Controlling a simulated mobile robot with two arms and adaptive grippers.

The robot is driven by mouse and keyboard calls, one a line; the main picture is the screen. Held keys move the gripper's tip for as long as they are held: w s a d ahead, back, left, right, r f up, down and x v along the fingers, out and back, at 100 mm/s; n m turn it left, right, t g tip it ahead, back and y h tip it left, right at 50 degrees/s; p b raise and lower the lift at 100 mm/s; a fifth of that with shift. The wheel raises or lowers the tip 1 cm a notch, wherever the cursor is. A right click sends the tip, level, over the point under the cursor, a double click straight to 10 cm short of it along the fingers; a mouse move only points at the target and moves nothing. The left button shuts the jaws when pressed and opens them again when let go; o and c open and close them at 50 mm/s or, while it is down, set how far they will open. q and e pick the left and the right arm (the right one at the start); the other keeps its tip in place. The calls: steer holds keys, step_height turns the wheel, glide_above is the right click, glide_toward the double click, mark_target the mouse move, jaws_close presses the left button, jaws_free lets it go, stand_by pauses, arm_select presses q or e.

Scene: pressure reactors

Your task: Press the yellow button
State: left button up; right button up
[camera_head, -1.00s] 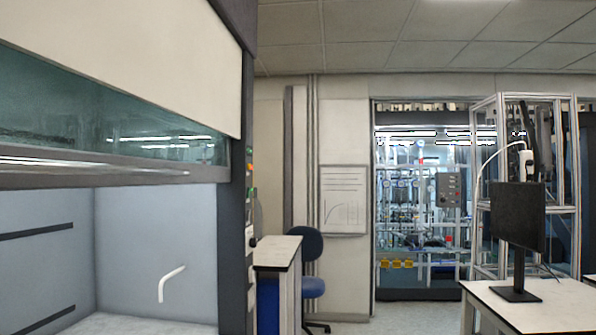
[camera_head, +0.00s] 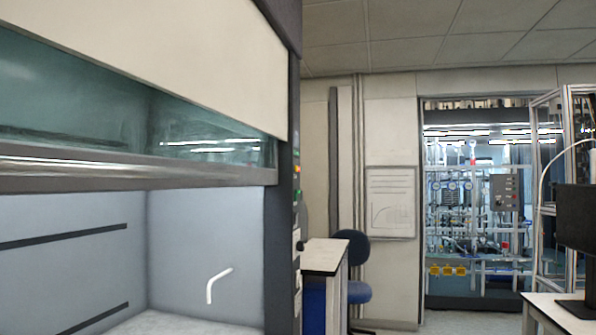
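A column of small coloured buttons or lights (camera_head: 297,170) sits on the dark side post of the fume hood, near the middle of the picture. Reddish or orange and green spots show there. They are seen nearly edge-on and are too small for me to tell which one is yellow. Neither of my grippers is in view.
The fume hood (camera_head: 180,175) fills the left side. A narrow white-topped bench (camera_head: 324,256) and a blue chair (camera_head: 352,270) stand beyond it. Pressure reactor equipment (camera_head: 470,215) with yellow parts (camera_head: 447,270) is behind. A table (camera_head: 560,318) with a monitor (camera_head: 577,228) is right.

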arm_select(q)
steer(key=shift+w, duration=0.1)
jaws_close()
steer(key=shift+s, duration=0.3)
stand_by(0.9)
